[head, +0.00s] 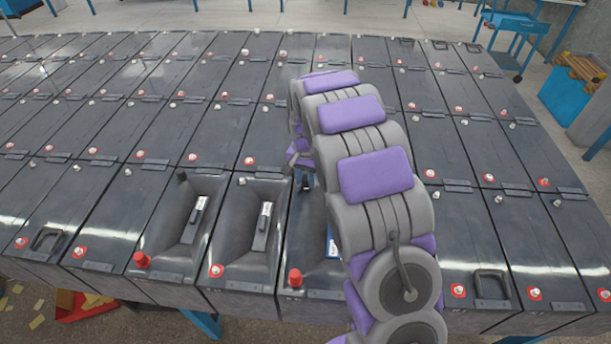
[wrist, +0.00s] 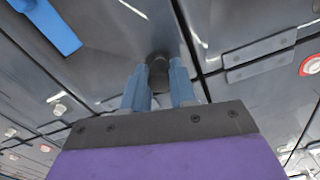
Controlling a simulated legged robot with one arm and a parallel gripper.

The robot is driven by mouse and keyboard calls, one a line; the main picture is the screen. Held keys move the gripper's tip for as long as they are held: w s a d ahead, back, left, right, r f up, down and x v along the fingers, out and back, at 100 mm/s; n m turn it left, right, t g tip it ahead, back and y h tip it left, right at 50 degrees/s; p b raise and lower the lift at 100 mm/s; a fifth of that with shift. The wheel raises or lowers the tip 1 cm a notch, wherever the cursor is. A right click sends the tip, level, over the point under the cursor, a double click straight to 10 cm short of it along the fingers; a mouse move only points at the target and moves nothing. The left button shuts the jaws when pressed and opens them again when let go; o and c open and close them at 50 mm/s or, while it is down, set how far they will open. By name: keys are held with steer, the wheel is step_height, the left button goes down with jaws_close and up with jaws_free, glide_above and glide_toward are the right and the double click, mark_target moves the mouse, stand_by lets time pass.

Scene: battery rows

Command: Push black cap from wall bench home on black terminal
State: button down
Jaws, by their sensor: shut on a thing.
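My gripper (head: 304,183) is over the far end of a battery (head: 312,285) that has a red cap (head: 295,277) on its near red terminal. In the wrist view my two blue fingers (wrist: 158,90) are shut on the black cap (wrist: 158,74), a small dark cylinder. The cap is close to the dark battery top, near the seam between batteries. The black terminal is not visible; the cap and fingers cover that spot. I cannot tell whether the cap touches or sits fully on it.
Rows of dark batteries with bare red-ringed and pale terminals fill the bench. A battery at left has a red cap (head: 141,260) and another black cap (head: 182,174). Metal link plates (wrist: 258,48) lie beside the gripper. A blue bin (head: 567,98) stands at right.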

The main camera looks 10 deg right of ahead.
steer(key=shift+f, duration=0.5)
stand_by(0.9)
steer(key=c, duration=0.8)
jaws_free()
steer(key=o, duration=0.5)
steer(key=shift+c, duration=0.2)
steer(key=shift+r, duration=0.15)
steer(key=shift+r+p, duration=1.45)
steer(key=shift+r, duration=1.95)
